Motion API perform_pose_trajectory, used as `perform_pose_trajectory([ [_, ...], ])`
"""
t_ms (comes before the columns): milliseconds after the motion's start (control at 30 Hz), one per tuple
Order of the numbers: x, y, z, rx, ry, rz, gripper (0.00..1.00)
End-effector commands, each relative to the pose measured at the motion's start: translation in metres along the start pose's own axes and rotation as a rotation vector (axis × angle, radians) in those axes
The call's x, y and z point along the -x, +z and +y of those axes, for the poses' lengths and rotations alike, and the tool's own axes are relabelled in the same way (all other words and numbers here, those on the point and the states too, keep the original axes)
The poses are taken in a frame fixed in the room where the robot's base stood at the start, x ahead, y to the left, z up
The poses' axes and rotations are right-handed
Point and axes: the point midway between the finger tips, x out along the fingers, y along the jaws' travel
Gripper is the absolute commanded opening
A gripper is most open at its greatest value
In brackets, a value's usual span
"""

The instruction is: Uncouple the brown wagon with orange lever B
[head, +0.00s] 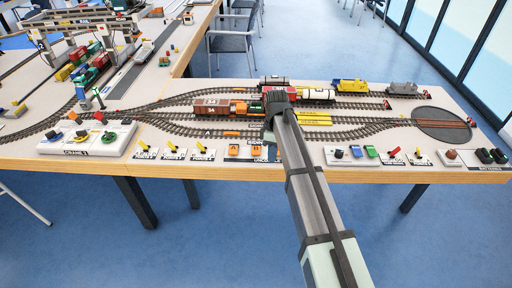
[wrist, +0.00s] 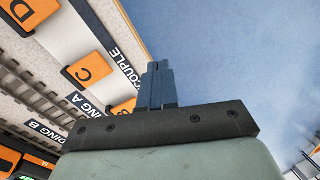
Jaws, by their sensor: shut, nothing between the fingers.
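A brown wagon (head: 211,106) stands on a track left of centre in the head view, left of a small orange wagon (head: 239,107). Two orange lever tiles (head: 233,149) (head: 256,149) show on the front panel; their letters are too small to read there. My fingers are shut and empty, showing against the blue floor. In the head view my arm hides the fingertips.
Several wagons, including a white tank wagon (head: 318,95), stand behind. A turntable (head: 441,123) is at right. The table's front edge (head: 215,166) is close.

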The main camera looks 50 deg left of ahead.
Motion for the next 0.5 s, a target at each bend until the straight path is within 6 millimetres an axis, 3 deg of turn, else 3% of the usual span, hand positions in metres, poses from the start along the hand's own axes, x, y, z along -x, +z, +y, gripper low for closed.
perform_pose_trajectory([
  [33,0.019,-0.013,0.006,0.035,0.03,0.004,0.0],
  [233,0.076,-0.046,0.017,0.161,0.133,0.011,0.0],
  [400,0.108,-0.063,0.02,0.229,0.19,0.011,0.0],
  [500,0.117,-0.068,0.021,0.251,0.208,0.01,0.0],
])
